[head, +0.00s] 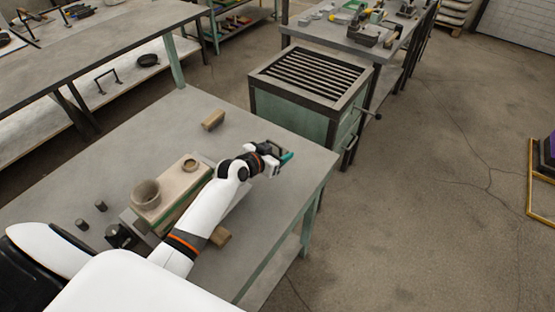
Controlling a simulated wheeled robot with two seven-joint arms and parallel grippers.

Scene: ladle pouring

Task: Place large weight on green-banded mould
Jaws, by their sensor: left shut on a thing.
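A tan mould (177,187) stands on the near grey table, with a round cup (145,193) at its left end and a small ring opening (190,164) at its right end. A greenish strip shows low on its near side; my arm hides part of it. My left gripper (277,157) is beyond the mould to the right, near the table's right edge. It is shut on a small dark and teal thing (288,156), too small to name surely. I cannot pick out the large weight with certainty.
Two small dark cylinders (100,205) and a larger dark piece (118,235) are left of the mould. A wooden block (213,120) lies behind it, another (221,237) in front. A green slatted-top cabinet (300,90) stands past the table. The table's far corner is clear.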

